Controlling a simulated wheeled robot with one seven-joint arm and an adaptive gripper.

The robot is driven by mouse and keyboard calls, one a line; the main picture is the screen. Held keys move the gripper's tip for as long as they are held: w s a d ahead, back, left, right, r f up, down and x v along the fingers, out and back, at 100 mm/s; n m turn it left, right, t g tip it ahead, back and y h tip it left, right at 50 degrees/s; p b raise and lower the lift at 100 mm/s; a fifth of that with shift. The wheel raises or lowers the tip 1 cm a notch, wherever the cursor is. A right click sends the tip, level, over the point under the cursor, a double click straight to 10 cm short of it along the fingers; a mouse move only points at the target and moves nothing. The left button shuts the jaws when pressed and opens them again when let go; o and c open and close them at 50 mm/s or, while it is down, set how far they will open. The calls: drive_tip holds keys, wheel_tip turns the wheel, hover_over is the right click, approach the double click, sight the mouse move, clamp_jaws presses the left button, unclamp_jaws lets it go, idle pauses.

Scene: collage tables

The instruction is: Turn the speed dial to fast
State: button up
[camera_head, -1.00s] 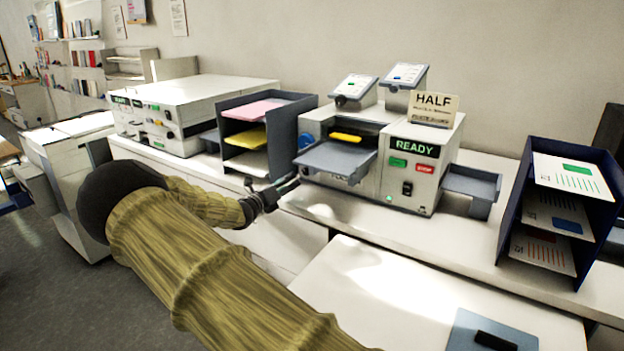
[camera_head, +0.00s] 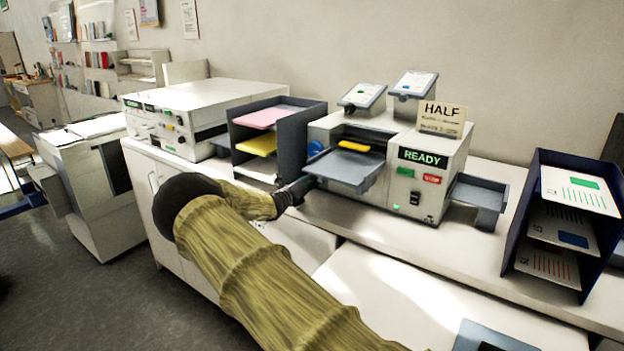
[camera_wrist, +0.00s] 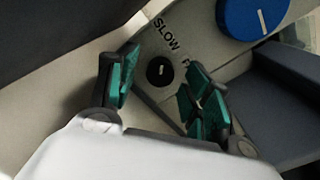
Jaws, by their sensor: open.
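The speed dial (camera_wrist: 160,71) is a small round black knob with a white mark, on a pale panel in the wrist view. The word SLOW is printed beside it; a second label is mostly hidden behind a finger. My gripper (camera_wrist: 163,90) is open, its green-padded fingers on either side of the dial in the picture; I cannot tell whether they touch it. In the head view my gripper (camera_head: 297,190) is at the left side of the pale machine (camera_head: 392,205), beside its grey tray. The dial is hidden in that view.
A larger blue knob (camera_wrist: 253,15) is close to the dial. The machine's grey feed tray (camera_head: 345,170) juts out near my gripper. A dark paper rack (camera_head: 290,145) stands just left. Clear counter (camera_head: 350,222) lies in front.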

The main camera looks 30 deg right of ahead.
drive_tip(key=shift+w+d, duration=0.15)
drive_tip(key=shift+d, duration=0.3)
drive_tip(key=c, duration=1.1)
drive_tip(key=shift+o, duration=0.2)
